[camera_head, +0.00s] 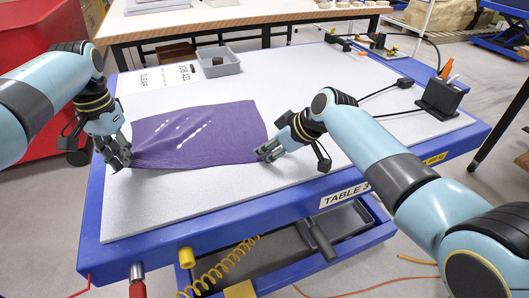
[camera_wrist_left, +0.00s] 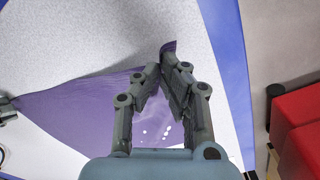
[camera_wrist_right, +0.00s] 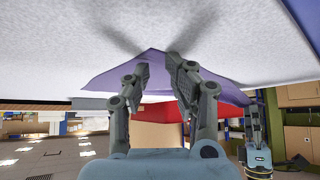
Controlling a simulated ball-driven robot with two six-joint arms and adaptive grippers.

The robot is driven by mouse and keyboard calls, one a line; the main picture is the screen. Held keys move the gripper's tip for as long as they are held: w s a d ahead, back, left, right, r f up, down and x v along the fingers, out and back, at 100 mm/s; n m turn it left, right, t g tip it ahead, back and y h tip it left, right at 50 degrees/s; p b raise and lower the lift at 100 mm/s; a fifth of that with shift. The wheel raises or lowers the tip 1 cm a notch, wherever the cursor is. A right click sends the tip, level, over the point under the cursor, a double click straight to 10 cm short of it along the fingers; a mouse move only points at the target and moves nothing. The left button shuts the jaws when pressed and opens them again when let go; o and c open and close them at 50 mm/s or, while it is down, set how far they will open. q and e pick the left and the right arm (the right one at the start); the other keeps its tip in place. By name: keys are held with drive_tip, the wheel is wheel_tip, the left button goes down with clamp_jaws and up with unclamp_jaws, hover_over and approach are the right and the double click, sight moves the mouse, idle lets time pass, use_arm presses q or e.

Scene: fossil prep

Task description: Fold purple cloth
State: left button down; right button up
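The purple cloth (camera_head: 195,130) lies on the grey-white table top, spread as a rough four-sided sheet with wrinkles fanning from its near left corner. My left gripper (camera_head: 117,154) is at that corner; in the left wrist view its fingers (camera_wrist_left: 161,64) are close together on the cloth (camera_wrist_left: 80,110), and a small tip pokes out beyond them. My right gripper (camera_head: 264,153) is at the near right corner. In the right wrist view its fingertips (camera_wrist_right: 159,62) are partly apart, with the cloth's corner (camera_wrist_right: 153,55) between them. The far edge lies flat.
A grey bin (camera_head: 219,62) and white label sheets (camera_head: 168,77) lie beyond the cloth. A black device (camera_head: 440,98) with cables stands at the right. The table's blue rim (camera_head: 230,219) and an open drawer (camera_head: 330,238) are in front. Bare table surrounds the cloth.

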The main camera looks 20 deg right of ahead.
drive_tip(key=o, duration=0.6)
drive_tip(key=shift+s+a+f, duration=0.1)
drive_tip(key=shift+s, duration=0.05)
drive_tip(key=shift+c, duration=0.2)
use_arm(q)
drive_tip(key=shift+c, duration=0.8)
unclamp_jaws()
drive_tip(key=shift+r, duration=0.1)
use_arm(e)
wheel_tip(320, 180, up, 6)
drive_tip(key=p, duration=0.5)
drive_tip(key=shift+p, duration=0.35)
use_arm(q)
wheel_tip(320, 180, up, 5)
drive_tip(key=shift+s+r, duration=0.1)
drive_tip(key=shift+r, duration=0.1)
